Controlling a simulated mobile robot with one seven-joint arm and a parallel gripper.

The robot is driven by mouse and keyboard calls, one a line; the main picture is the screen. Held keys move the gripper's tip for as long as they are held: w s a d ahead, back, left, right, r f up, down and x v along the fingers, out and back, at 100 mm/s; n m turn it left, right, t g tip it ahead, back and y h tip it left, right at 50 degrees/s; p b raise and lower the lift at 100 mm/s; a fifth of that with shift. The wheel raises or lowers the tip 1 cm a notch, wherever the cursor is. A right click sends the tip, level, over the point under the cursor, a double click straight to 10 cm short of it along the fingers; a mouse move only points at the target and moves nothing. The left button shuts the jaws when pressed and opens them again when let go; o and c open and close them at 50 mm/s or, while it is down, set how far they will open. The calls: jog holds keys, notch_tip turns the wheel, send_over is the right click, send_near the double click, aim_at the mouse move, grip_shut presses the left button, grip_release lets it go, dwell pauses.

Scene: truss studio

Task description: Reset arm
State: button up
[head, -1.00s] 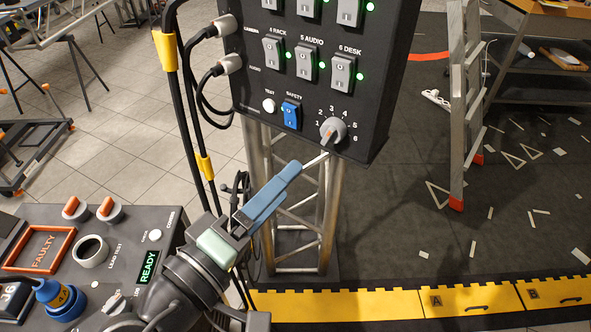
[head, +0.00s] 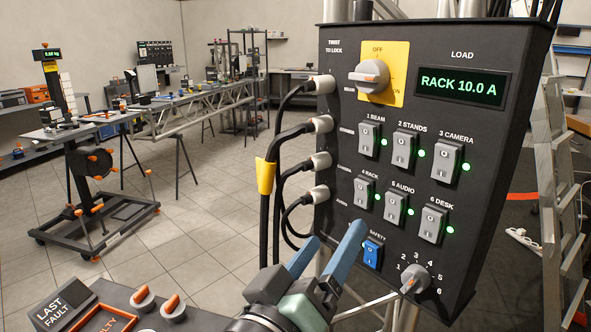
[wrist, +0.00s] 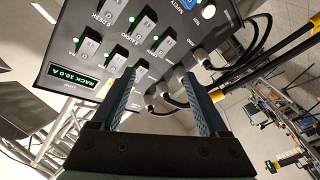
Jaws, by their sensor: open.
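My gripper (head: 337,236) is open and empty, its two blue fingers spread apart in front of the lower left of the black power panel (head: 335,130). In the wrist view my gripper (wrist: 158,85) also has nothing between its fingers, and the panel (wrist: 70,45) shows upside down behind them. The grey rotary knob (head: 414,279), marked 1 to 6, is right of the fingers and apart from them. The blue safety switch (head: 372,253) sits just right of the right fingertip. I cannot tell whether the fingers touch the panel.
Several black cables (head: 272,195) loop from plugs on the panel's left side. A console (head: 110,312) stands at the lower left. A ladder (head: 553,190) stands at the right. Open tiled floor (head: 215,200) lies left of the panel, with a wheeled stand (head: 95,205) beyond.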

jog(key=s+a+r+t+y+p, duration=0.1)
jog(key=s+r+t+y+p, duration=0.2)
jog(key=r, duration=1)
jog(key=s+a+r+m+t+y+p, duration=0.1)
jog(key=s+r+t+y+p, duration=0.2)
jog(key=r+p, duration=0.4)
jog(key=s+a+r+t+y+p, duration=0.2)
jog(key=r+t+p, duration=0.3)
jog(key=r, duration=1.5)
jog(key=shift+s+m+y, duration=0.4)
jog(key=shift+s+y, duration=0.2)
jog(key=shift+s, duration=0.3)
jog(key=shift+a, duration=0.1)
